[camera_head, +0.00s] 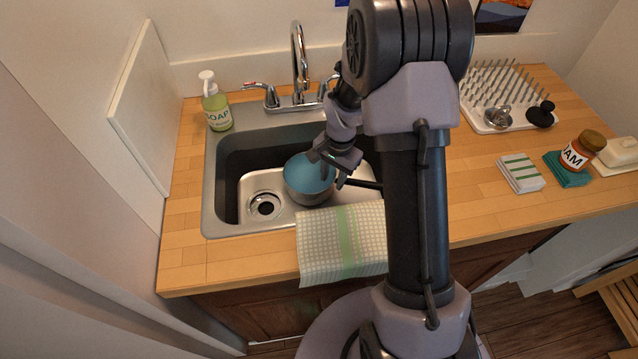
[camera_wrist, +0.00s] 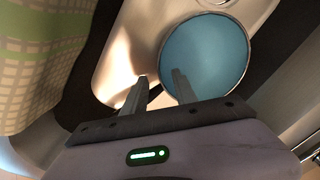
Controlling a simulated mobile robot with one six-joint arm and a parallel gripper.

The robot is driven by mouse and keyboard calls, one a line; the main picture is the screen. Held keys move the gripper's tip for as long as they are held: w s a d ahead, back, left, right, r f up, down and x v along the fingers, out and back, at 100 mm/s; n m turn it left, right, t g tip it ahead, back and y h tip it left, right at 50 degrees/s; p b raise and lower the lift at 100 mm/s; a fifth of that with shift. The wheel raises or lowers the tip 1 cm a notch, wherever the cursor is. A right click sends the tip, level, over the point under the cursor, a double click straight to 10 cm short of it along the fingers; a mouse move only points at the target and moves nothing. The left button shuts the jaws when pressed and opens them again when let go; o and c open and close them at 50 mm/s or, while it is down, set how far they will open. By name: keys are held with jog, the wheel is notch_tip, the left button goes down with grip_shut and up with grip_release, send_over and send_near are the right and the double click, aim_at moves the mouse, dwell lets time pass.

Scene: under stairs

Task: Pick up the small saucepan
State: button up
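The small saucepan (camera_head: 305,192) sits in the sink, grey outside and blue inside. Its dark handle (camera_head: 366,184) points right, partly hidden by my arm. In the wrist view the saucepan (camera_wrist: 215,50) shows as a round blue bowl at upper right. My gripper (camera_head: 333,177) is above the saucepan's right side, its fingers pointing down. In the wrist view my gripper (camera_wrist: 160,82) is open and empty; one finger overlaps the blue inside and the other lies outside the rim. I cannot tell whether either finger touches the pan.
The metal sink (camera_head: 222,215) surrounds the pan. A checked green towel (camera_head: 340,243) hangs over its front edge. The faucet (camera_head: 299,60) and soap bottle (camera_head: 216,108) stand behind. A dish rack (camera_head: 478,123), folded cloth (camera_head: 520,173) and jar (camera_head: 582,152) are on the right counter.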

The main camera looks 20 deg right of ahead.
aim_at(331, 195)
jog(key=f, duration=0.1)
jog(key=f+b, duration=0.1)
jog(key=f, duration=0.1)
jog(key=f+b, duration=0.1)
jog(key=f, duration=0.1)
jog(key=shift+w, duration=0.4)
jog(key=shift+r, duration=0.2)
grip_shut()
jog(key=shift+r, duration=0.1)
dwell(0.5)
